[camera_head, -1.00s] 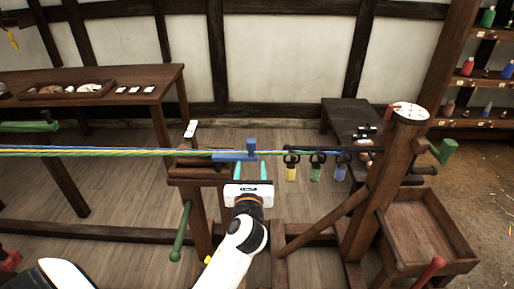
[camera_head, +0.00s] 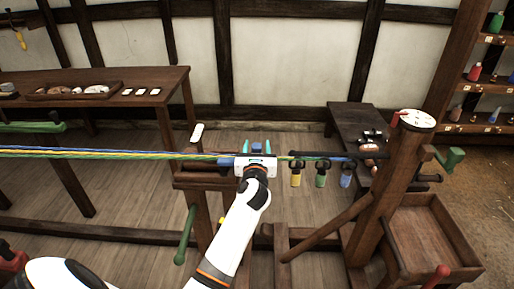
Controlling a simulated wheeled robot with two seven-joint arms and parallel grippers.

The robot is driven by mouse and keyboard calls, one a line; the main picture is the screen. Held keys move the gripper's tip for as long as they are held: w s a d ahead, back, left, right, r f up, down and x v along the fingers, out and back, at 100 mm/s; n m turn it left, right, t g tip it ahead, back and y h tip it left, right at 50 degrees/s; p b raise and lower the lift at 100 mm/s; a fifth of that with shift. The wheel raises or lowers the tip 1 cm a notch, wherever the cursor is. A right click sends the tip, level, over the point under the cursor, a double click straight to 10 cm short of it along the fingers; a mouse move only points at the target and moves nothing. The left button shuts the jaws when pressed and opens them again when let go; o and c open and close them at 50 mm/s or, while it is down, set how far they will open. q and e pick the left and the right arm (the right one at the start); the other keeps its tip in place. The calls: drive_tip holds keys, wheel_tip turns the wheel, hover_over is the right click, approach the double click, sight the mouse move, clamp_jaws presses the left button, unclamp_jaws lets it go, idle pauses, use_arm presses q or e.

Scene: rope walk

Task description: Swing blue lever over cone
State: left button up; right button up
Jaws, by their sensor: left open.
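My left gripper (camera_head: 256,147) is open, with two teal fingertips pointing away and up, just at the lever. I cannot tell whether a finger touches the lever. I cannot make out the cone; it may be hidden behind my gripper. My right gripper is not in view.
Yellow, green and blue tags (camera_head: 320,175) hang from hooks right of the gripper. A table (camera_head: 150,83) with a tray stands back left.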

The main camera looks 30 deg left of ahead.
use_arm(q)
drive_tip(key=shift+c, duration=0.6)
clamp_jaws()
drive_tip(key=shift+f, duration=0.1)
